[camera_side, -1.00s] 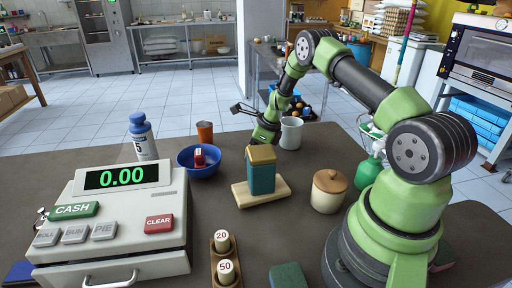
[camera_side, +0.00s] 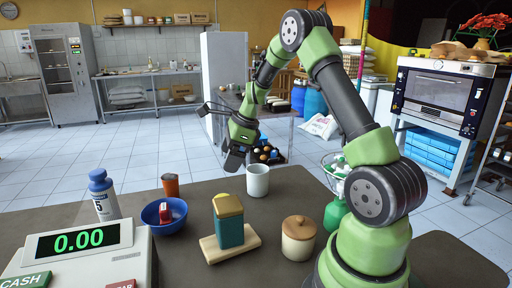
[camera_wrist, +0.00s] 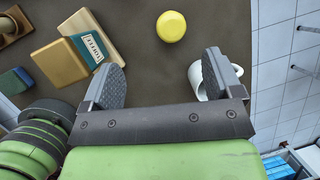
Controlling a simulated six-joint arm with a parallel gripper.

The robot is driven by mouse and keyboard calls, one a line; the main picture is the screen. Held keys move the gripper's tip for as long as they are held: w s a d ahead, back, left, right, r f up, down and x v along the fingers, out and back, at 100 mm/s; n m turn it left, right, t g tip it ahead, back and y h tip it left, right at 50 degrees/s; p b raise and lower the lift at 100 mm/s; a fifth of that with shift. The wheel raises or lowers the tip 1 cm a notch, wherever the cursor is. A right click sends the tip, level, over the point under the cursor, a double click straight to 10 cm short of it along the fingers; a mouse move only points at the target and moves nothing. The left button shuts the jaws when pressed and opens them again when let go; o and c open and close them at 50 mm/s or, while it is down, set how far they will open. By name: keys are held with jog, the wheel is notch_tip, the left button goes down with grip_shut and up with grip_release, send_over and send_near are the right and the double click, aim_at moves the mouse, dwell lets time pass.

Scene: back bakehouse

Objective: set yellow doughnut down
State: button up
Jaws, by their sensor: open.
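The yellow doughnut (camera_wrist: 171,26) shows in the wrist view as a round yellow shape on the dark counter (camera_wrist: 147,10). It lies beyond my gripper's fingertips, between the wooden board and the white mug, apart from both. My gripper (camera_wrist: 163,68) is open, with nothing between its fingers. In the side view my gripper (camera_side: 235,160) hangs above the counter, up and left of the white mug (camera_side: 258,181).
A teal block (camera_side: 230,234) with a gold top stands on a wooden board (camera_side: 212,252). The mug (camera_wrist: 200,84) is close to my right finger.

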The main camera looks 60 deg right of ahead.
jog(key=s+a+r+n+t, duration=0.1)
jog(key=s+a+r+n, duration=0.2)
jog(key=a+r+n, duration=0.35)
jog(key=s+a+r+n, duration=0.3)
jog(key=a+r+n, duration=0.2)
jog(key=a+r, duration=0.15)
jog(key=s+a+r+n+t, duration=0.1)
jog(key=s+a+r+n, duration=0.1)
jog(key=s+a+n, duration=0.5)
jog(key=s+n, duration=0.6)
jog(key=shift+a+t, duration=0.3)
jog(key=shift+t, duration=0.1)
